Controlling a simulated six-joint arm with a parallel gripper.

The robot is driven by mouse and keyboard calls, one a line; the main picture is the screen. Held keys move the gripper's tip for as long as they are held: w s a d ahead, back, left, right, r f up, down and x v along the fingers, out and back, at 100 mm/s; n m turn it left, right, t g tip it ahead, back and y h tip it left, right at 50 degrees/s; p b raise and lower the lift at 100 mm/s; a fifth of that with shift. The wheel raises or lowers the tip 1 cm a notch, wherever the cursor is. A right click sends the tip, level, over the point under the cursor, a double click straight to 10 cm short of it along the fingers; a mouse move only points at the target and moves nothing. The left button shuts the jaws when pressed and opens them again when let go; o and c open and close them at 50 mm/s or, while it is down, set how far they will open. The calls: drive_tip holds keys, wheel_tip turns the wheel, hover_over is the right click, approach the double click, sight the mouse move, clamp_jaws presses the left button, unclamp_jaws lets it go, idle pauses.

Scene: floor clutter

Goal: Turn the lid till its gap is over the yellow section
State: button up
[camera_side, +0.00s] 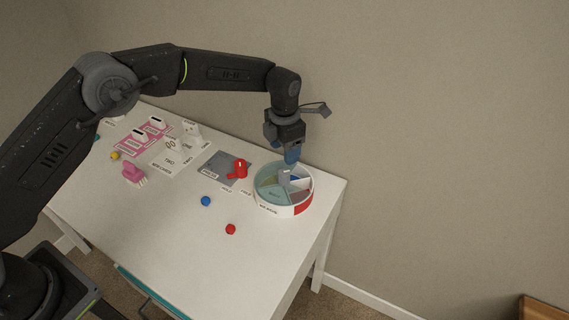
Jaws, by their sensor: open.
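A round white container with a see-through teal lid (266,194) stands at the right end of the white table. Coloured sections show in it: a blue one, a red one (303,197) at the right and a yellowish one (270,181) at the back left. A pale raised handle stands near the lid's middle. My gripper (291,163) points down over the back of the lid, its blue fingers open close to the handle. Whether they touch the handle, and exactly where the lid's gap lies, I cannot tell.
A red handle (239,168) on a grey plate stands left of the container. A blue ball (206,201), a red ball (230,229), a pink piece (133,174) and a yellow ball (115,156) lie on the table. White and pink switch panels are at the back left.

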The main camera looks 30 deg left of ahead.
wheel_tip(320, 180, up, 5)
hover_over(279, 178)
drive_tip(key=w, duration=0.2)
drive_tip(key=shift+s+d, duration=0.1)
drive_tip(key=shift+d, duration=0.2)
